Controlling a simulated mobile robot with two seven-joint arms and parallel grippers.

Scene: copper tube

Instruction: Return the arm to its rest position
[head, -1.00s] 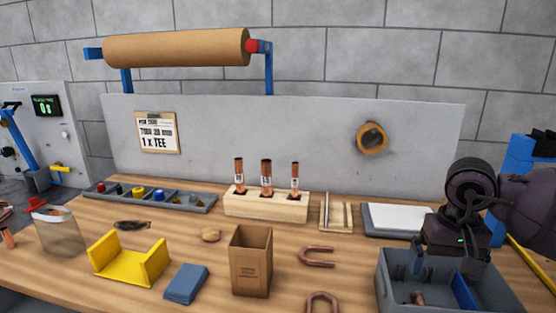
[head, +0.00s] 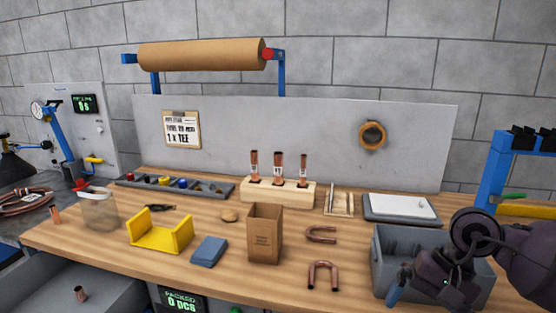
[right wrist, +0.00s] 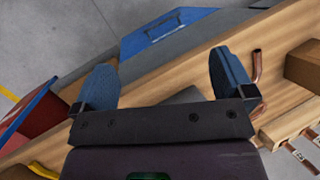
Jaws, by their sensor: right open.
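My right arm comes in from the right in the head view, and its gripper (head: 420,280) is in front of the grey bin (head: 392,245) at the bench's right end. In the right wrist view the two blue fingers (right wrist: 165,80) stand wide apart with nothing between them. The gripper hides part of the bin's front and inside. My left gripper is not in the head view.
On the wooden bench (head: 200,265) stand a cardboard box (head: 264,235), a yellow bracket (head: 160,234), a blue block (head: 209,250), copper U-bends (head: 323,275) and a wooden block (head: 275,191) with copper fittings. A blue frame (head: 490,170) stands at right.

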